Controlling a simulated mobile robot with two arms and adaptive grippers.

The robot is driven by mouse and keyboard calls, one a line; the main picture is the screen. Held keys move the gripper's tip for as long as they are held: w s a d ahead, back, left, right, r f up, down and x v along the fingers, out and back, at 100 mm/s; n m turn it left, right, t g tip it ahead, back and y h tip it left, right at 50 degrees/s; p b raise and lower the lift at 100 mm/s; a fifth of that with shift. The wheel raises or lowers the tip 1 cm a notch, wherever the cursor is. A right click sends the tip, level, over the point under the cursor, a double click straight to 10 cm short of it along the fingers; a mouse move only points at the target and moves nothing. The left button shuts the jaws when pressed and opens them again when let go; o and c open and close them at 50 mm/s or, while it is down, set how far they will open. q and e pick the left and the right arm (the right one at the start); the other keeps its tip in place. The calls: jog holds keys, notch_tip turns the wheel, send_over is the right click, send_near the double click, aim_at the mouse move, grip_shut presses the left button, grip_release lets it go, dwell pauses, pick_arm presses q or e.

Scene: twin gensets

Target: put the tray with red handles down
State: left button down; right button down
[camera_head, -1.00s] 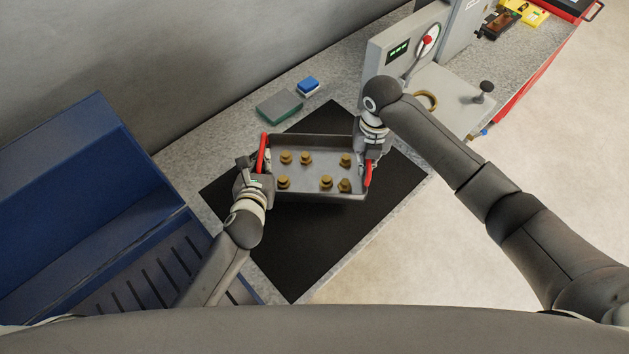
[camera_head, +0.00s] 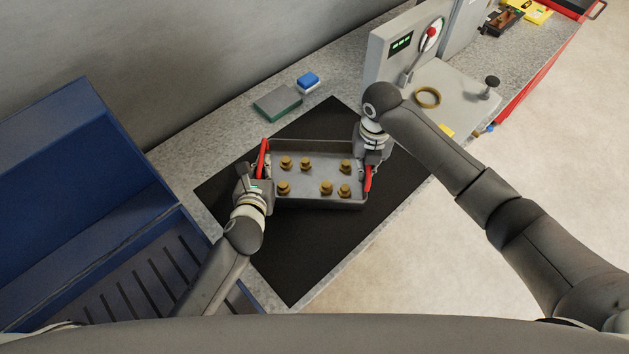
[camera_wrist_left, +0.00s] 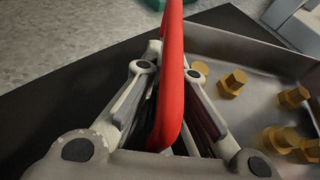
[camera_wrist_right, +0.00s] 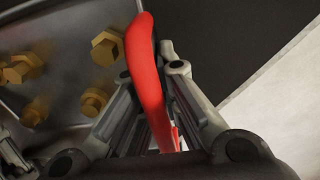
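The grey metal tray (camera_head: 318,200) with red handles is over the black mat (camera_head: 290,262) and holds several brass bolts (camera_head: 326,187). I cannot tell whether its bottom touches the mat. My left gripper (camera_head: 262,180) is at the tray's left red handle (camera_head: 263,158), with its fingers on both sides of it in the left wrist view (camera_wrist_left: 172,100). My right gripper (camera_head: 370,160) is at the right red handle (camera_head: 368,180). In the right wrist view its fingers (camera_wrist_right: 152,110) close around that handle. The fingertips are partly hidden by the handles.
A grey-green box (camera_head: 278,104) and a blue-and-white block (camera_head: 308,81) lie on the counter behind the mat. A grey machine with a red-knobbed lever (camera_head: 431,33) and a brass ring (camera_head: 428,97) stands to the right. A blue cabinet (camera_head: 75,200) is at the left.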

pick_arm(q)
jog(key=c, duration=2.1)
grip_release()
jog(key=shift+f, duration=0.25)
pick_arm(e)
jog(key=c, duration=2.1)
grip_release()
jog(key=shift+f, duration=0.2)
pick_arm(q)
jog(key=o, duration=0.5)
jog(key=shift+r, duration=0.15)
jog(key=shift+c, duration=0.2)
pick_arm(e)
jog(key=o, duration=0.5)
jog(key=shift+s+r, duration=0.1)
jog(key=shift+r, duration=0.05)
jog(key=shift+c, duration=0.2)
pick_arm(q)
jog(key=shift+s, duration=0.1)
jog(key=v, duration=1.1)
jog(key=shift+s, duration=0.25)
jog(key=shift+s+r, duration=0.1)
jog(key=shift+s, duration=0.05)
pick_arm(e)
notch_tip(320, 180, up, 12)
jog(key=shift+f, duration=0.1)
